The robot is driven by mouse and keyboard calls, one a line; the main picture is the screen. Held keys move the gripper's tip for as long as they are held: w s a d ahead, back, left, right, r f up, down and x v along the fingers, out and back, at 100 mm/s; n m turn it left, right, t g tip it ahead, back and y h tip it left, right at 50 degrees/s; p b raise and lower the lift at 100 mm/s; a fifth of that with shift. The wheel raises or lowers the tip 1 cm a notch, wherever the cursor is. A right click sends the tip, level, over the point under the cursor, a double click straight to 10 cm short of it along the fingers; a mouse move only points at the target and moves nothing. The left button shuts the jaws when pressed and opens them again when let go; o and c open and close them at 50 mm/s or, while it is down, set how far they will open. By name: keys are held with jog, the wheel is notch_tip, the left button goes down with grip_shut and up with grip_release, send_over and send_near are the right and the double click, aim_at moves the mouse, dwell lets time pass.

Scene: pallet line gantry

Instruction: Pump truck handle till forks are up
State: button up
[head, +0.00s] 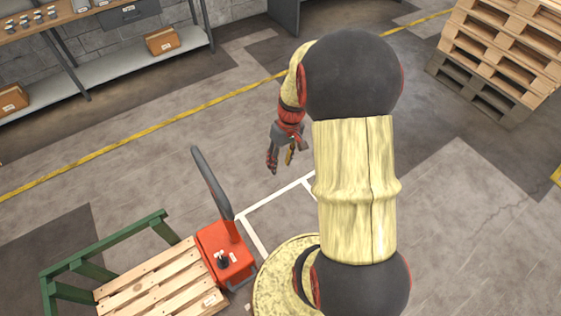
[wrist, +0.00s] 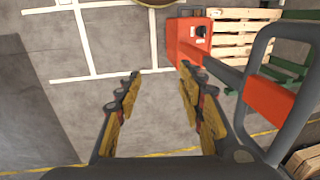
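The pallet truck's red body (head: 222,252) stands at the lower middle of the head view, and also shows at the top of the wrist view (wrist: 183,45). Its grey handle (head: 212,185) rises from the body, tilted. In the wrist view the handle's grey loop (wrist: 258,50) with a red section is at the right, to the right of my fingers and apart from them. A wooden pallet (head: 150,285) lies beside the truck body; the forks are hidden. My gripper (head: 281,160) hangs to the right of the handle; in the wrist view its fingers (wrist: 160,73) are apart with nothing between them.
A green frame (head: 105,242) stands around the pallet. A shelf (head: 135,72) with boxes is at the back left, and stacked pallets (head: 495,55) are at the upper right. White and yellow lines mark the floor. The floor between truck and shelf is clear.

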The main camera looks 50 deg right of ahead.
grip_shut()
dwell(0.5)
jog(key=c, duration=0.8)
grip_release()
jog(key=o, duration=0.8)
jog(key=shift+c, duration=0.2)
jog(key=shift+o, duration=0.2)
jog(key=shift+r, duration=0.1)
notch_tip(320, 180, up, 12)
jog(key=d, duration=0.1)
jog(key=shift+s+d, duration=0.25)
jog(key=shift+d, duration=0.15)
jog(key=shift+c, duration=0.2)
